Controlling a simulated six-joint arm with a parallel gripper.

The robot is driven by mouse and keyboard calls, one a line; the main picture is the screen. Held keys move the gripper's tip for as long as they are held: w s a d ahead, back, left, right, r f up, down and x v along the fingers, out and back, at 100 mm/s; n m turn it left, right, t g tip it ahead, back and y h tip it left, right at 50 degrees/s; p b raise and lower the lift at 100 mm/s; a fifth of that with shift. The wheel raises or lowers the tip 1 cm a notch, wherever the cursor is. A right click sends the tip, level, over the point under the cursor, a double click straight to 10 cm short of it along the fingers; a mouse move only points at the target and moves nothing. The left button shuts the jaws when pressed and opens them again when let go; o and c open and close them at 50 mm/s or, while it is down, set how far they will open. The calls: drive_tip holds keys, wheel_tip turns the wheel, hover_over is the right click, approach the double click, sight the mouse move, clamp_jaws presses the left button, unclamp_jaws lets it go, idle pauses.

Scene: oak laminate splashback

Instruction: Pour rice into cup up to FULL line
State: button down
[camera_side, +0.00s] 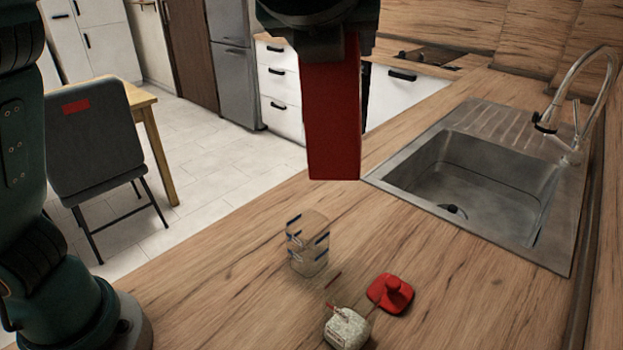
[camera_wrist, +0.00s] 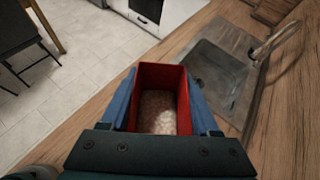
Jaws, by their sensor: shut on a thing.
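My gripper (camera_wrist: 160,117) is shut on a red, open-topped rectangular container (camera_side: 332,120), with one blue finger on each side of it in the wrist view. Pale rice (camera_wrist: 158,110) lies inside the container. In the side view the container is held upright above the counter, its bottom clear of the wood. A clear cup (camera_side: 308,244) with dark blue marks on its wall stands upright on the counter, lower and slightly left of the container in the picture. The cup looks empty; its line labels are too small to read. The cup is hidden in the wrist view.
A steel sink (camera_side: 475,185) with a tap (camera_side: 575,110) is at the right. The counter left of the cup is clear.

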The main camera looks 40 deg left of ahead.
drive_tip(key=shift+n+h, duration=0.3)
drive_tip(key=shift+h, duration=0.4)
drive_tip(key=shift+d+f, duration=0.15)
drive_tip(key=shift+f, duration=1.5)
drive_tip(key=shift+d+f, duration=0.1)
drive_tip(key=shift+f, duration=1.55)
drive_tip(key=shift+f+g, duration=0.1)
drive_tip(key=shift+g, duration=0.2)
drive_tip(key=shift+s+f+n+h, duration=0.1)
drive_tip(key=shift+f+n+h, duration=0.35)
drive_tip(key=shift+f, duration=1.25)
drive_tip(key=shift+d, duration=0.1)
drive_tip(key=shift+f, duration=0.15)
